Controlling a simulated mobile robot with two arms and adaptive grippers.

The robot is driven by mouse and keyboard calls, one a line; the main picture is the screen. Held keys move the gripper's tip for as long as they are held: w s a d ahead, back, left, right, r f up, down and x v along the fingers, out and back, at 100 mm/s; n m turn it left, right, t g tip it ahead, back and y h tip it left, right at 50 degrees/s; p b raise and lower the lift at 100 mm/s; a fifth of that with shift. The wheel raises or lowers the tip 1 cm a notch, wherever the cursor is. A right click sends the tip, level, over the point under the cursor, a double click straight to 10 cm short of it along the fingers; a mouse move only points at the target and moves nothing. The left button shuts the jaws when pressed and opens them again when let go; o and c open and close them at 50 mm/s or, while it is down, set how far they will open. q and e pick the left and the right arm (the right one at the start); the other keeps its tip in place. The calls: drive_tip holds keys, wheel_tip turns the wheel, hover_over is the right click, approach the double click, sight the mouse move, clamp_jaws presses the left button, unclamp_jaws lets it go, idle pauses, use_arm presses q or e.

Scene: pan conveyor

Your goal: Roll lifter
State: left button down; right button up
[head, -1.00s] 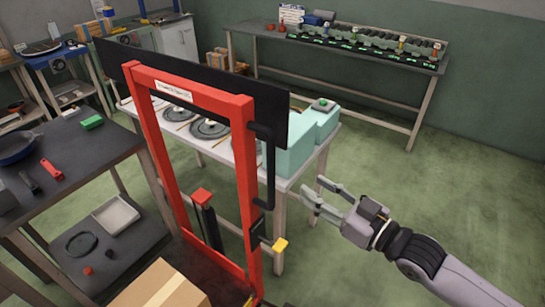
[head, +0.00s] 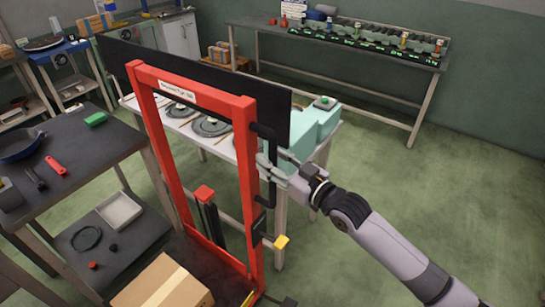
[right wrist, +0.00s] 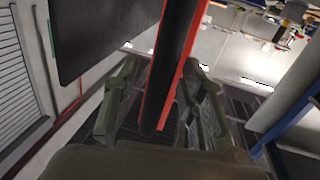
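The red lifter frame (head: 247,190) stands upright in the middle of the head view. A black panel (head: 215,82) crosses its top. A black vertical handle (head: 272,196) is fixed to its right post. My right gripper (head: 267,166) is at this handle, partly covering it. In the right wrist view, the gripper (right wrist: 160,100) has its two fingers spread on either side of the black handle (right wrist: 172,65), with visible gaps. The red post shows behind it. My left gripper is not in view.
A cardboard box (head: 165,285) rests at the lifter's base. A dark table (head: 90,150) with a pan and tools stands left. Behind the lifter is a table with grey discs (head: 211,126) and mint-green blocks (head: 305,130). The floor to the right is clear.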

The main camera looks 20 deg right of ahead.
drive_tip(key=shift+w+a, duration=0.1)
drive_tip(key=shift+w, duration=0.05)
clamp_jaws()
idle(0.4)
idle(0.5)
